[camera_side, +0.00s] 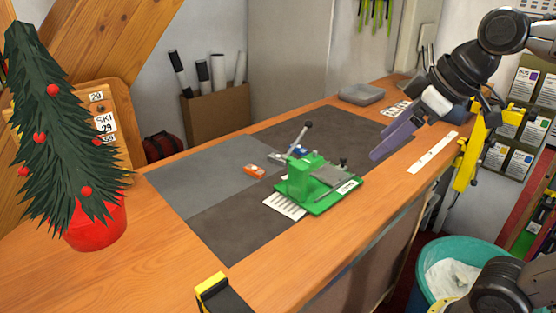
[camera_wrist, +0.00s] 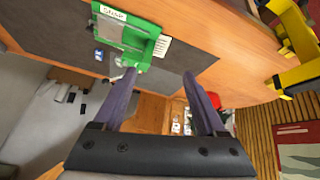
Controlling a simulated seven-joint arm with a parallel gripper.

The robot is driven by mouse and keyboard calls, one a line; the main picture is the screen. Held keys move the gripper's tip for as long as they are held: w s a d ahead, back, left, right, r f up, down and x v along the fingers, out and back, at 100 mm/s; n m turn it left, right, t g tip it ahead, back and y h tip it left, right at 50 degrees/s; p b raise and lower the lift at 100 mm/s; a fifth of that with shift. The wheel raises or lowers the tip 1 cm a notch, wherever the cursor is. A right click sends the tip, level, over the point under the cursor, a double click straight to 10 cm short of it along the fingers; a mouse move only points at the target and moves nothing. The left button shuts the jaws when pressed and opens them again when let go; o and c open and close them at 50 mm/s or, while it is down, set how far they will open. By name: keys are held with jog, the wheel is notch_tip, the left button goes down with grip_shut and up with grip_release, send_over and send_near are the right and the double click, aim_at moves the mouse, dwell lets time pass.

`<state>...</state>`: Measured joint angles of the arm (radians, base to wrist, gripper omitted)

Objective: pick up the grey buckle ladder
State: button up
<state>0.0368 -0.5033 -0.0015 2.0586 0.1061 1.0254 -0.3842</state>
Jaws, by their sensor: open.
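My gripper (camera_side: 379,151) has purple fingers and is up to the right of the fixture, apart from the strip. In the wrist view the fingers (camera_wrist: 159,74) are spread with nothing between them.
The fixture has a raised lever. A Christmas tree (camera_side: 62,130) in a red pot stands left. The grey mat (camera_side: 205,178) is mostly clear.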

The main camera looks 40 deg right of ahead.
jog(key=w+d+r+n, duration=0.15)
jog(key=w+r, duration=0.25)
jog(key=w, duration=0.8)
jog(key=m+g, duration=0.1)
jog(key=g, duration=0.2)
send_over(278, 155)
jog(key=s+d, duration=0.2)
jog(key=s, duration=0.1)
jog(key=shift+y, duration=0.4)
notch_tip(278, 155, down, 20)
jog(key=shift+w+a+f, duration=0.1)
jog(key=shift+a+f, duration=0.05)
jog(key=shift+f, duration=0.1)
jog(key=shift+t, duration=0.3)
jog(key=shift+a+x, duration=0.15)
jog(key=shift+x, duration=1.4)
jog(key=shift+a+x, duration=0.2)
jog(key=shift+x, duration=1.35)
grip_shut()
